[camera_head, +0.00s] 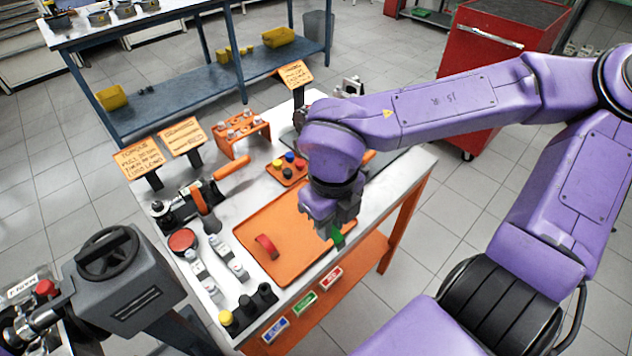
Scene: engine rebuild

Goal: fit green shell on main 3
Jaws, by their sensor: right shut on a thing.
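My right gripper (333,222) is over the right part of the orange tray (285,215), pointing down. It is shut on the green shell (337,237), a small green piece showing below the fingers. The gripper and wrist hide part of it, and I cannot tell the gap between shell and tray. I cannot make out main 3; my right arm covers part of the bench behind the tray. My left gripper is not in view.
A red curved shell (267,246) lies on the tray. An orange rack (240,133) and a small tray of coloured caps (287,168) stand behind. A grey machine with a handwheel (107,252) stands lower left.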

